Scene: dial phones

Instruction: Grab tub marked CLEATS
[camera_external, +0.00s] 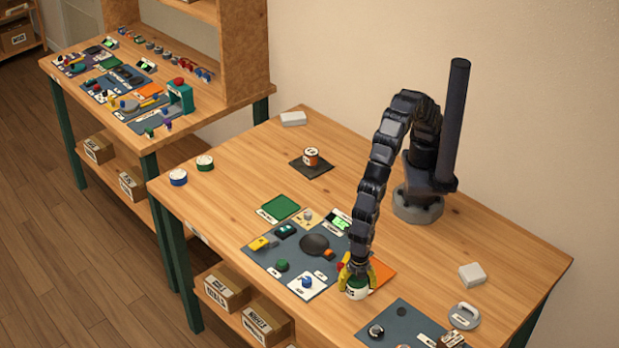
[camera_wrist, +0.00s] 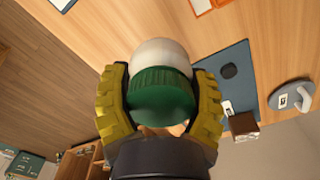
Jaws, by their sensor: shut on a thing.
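My gripper (camera_external: 357,270) has yellow fingers and points down at the near side of the table. It is shut on a small white tub with a green lid (camera_external: 357,288). In the wrist view the green lid (camera_wrist: 160,92) sits between the two yellow fingers (camera_wrist: 160,105), with the white body beyond it. No marking on this tub is readable in either view. Other tubs stand on the table: a blue one (camera_external: 178,178) and a green one (camera_external: 205,163) at the left edge, and an orange-brown one (camera_external: 311,157) on a dark square mat. Their labels are too small to read.
A blue-grey board (camera_external: 262,255) with several small parts lies left of my gripper, beside an orange mat (camera_external: 381,272). Another blue-grey board (camera_external: 402,322) lies to the right, near a grey ringed object (camera_external: 464,316).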

